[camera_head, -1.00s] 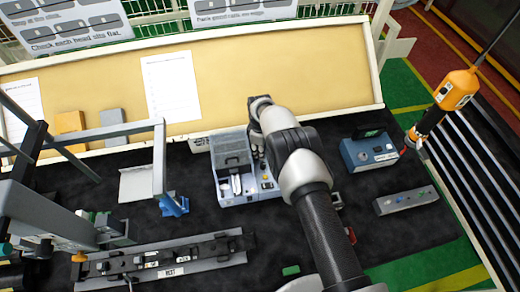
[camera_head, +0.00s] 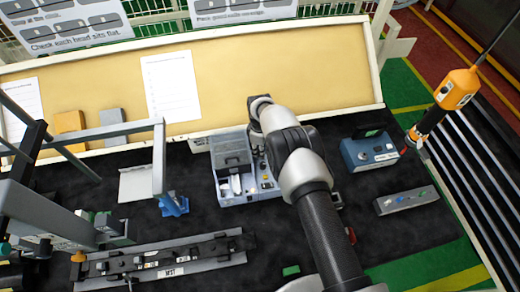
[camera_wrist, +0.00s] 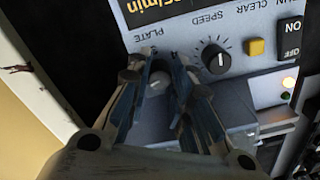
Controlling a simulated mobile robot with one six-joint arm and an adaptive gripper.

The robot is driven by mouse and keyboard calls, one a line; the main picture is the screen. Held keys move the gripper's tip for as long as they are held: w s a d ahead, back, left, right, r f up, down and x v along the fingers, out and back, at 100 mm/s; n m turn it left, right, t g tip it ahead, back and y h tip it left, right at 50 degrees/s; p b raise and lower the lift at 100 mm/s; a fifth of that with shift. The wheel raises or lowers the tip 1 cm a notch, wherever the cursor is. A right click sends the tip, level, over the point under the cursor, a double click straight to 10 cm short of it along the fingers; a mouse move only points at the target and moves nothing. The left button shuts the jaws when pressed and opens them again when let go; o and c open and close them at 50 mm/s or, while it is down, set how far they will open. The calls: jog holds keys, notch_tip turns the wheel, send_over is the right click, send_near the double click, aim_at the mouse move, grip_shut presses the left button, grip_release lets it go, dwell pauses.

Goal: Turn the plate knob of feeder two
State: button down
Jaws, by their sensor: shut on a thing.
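The feeder (camera_head: 231,150) is a grey and white box with a clear-looking lid at the middle of the bench, under my arm. I cannot read a number on it. In the wrist view its control panel (camera_wrist: 240,75) shows a knob under the word PLATE (camera_wrist: 158,82), a black SPEED knob (camera_wrist: 216,59) and a yellow CLEAR button (camera_wrist: 255,47). My gripper (camera_wrist: 157,80) has its two fingers on either side of the plate knob and is shut on it. The fingers partly cover the knob. In the head view my arm hides the gripper.
A grey frame (camera_head: 159,160) and a long rail fixture (camera_head: 170,262) stand to the left. An orange hanging tool (camera_head: 456,88) is at the far right.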

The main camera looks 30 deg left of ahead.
jog(key=shift+m+b, duration=0.3)
jog(key=shift+b, duration=0.35)
jog(key=m+b, duration=0.1)
jog(key=b, duration=0.1)
jog(key=m+b, duration=0.1)
jog(key=b, duration=0.1)
jog(key=shift+f+m, duration=0.2)
jog(key=shift+m, duration=0.1)
jog(key=m+b, duration=0.4)
jog(key=b, duration=0.1)
jog(key=shift+r, duration=0.2)
jog(key=c, duration=1.7)
grip_release()
